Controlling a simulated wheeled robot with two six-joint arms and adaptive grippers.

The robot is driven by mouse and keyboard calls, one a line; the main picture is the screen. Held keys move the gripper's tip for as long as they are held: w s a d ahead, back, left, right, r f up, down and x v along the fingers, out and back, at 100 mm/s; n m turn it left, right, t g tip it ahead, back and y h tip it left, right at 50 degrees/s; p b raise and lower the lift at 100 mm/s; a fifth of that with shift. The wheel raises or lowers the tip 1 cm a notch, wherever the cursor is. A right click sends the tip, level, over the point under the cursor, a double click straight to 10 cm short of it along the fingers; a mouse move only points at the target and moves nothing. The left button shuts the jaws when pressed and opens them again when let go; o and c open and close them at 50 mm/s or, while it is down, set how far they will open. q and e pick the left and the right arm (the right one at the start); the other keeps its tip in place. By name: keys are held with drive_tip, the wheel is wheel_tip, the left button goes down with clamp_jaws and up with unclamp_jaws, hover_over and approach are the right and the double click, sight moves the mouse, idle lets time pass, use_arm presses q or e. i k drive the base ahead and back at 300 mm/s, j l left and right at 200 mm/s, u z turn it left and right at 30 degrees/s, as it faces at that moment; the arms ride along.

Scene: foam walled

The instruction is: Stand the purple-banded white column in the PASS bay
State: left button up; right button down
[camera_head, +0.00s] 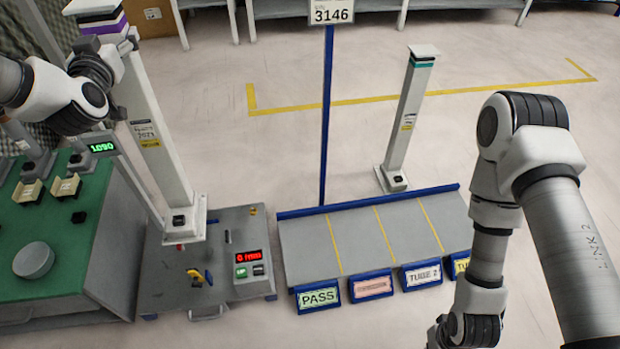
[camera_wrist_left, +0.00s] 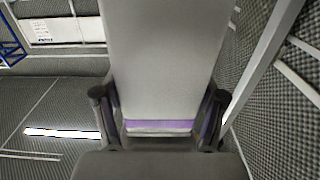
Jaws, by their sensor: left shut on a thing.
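The purple-banded white column (camera_head: 158,130) is upright, or nearly so, at the left of the head view, its square base at the grey test fixture (camera_head: 235,225). I cannot tell whether the base touches it. My left gripper (camera_head: 122,48) is shut on the column near its top, just below the purple band. In the left wrist view the column (camera_wrist_left: 158,60) lies between both fingers, its purple band (camera_wrist_left: 158,126) showing. The PASS bay (camera_head: 305,245) is the leftmost bay of the grey rack, bare, with a PASS label in front. My right gripper (camera_head: 470,332) is partly shown at the bottom edge; its jaws are unclear.
A teal-banded white column (camera_head: 408,115) stands behind the rack's blue back rail (camera_head: 370,200). A blue sign post (camera_head: 326,120) rises behind the PASS bay. A green-topped bench (camera_head: 60,225) is at the left. The other visible rack bays are empty.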

sight(307, 238)
drive_tip(key=k+l, duration=0.15)
drive_tip(key=k, duration=0.25)
drive_tip(key=k+l, duration=0.15)
drive_tip(key=k, duration=0.3)
